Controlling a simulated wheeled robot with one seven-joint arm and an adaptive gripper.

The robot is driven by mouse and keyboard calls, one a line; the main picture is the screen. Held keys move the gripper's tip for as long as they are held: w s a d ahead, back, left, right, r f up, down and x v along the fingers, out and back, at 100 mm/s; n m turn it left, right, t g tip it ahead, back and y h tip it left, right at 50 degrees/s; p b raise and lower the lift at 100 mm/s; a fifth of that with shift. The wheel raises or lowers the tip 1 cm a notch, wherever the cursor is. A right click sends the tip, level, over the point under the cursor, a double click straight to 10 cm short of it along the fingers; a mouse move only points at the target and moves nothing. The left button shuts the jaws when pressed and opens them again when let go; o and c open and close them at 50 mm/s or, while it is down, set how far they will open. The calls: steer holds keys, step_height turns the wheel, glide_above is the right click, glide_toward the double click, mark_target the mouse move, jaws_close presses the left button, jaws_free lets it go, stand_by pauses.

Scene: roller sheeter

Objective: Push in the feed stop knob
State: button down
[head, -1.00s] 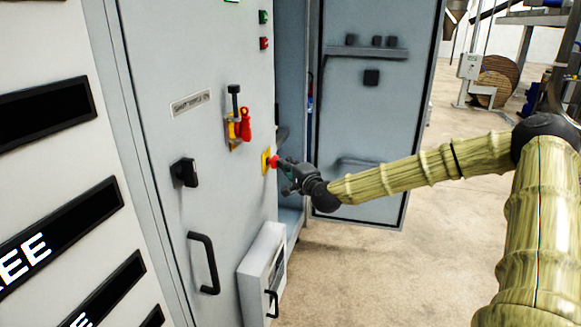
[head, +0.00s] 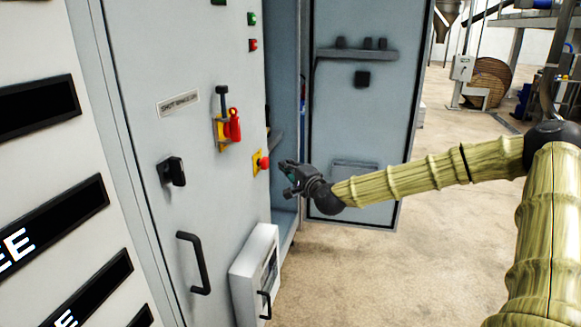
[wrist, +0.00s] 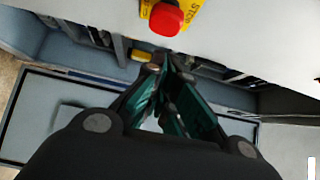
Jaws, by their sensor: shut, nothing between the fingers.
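The feed stop knob (head: 264,163) is a red mushroom button on a yellow plate (head: 257,164) on the grey cabinet front. In the wrist view the red knob (wrist: 166,19) sits at the top middle, its yellow plate (wrist: 199,12) showing printed letters. My gripper (head: 286,178) is to the right of the knob, with a visible gap between them. In the wrist view my gripper (wrist: 168,66) has its fingertips together, empty, pointing up just below the knob. How far in the knob sits cannot be told.
A red handle (head: 234,124) on a yellow bracket, a black rotary handle (head: 172,171) and a black pull handle (head: 195,262) are on the cabinet front. A grey box (head: 256,272) juts out below. An open cabinet door (head: 362,120) stands behind my gripper.

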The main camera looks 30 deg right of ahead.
steer(key=s+p, duration=0.2)
steer(key=s, duration=0.7)
steer(key=shift+d+f, duration=0.4)
steer(key=shift+f, duration=0.05)
steer(key=shift+a+r, duration=0.1)
steer(key=shift+a, duration=0.2)
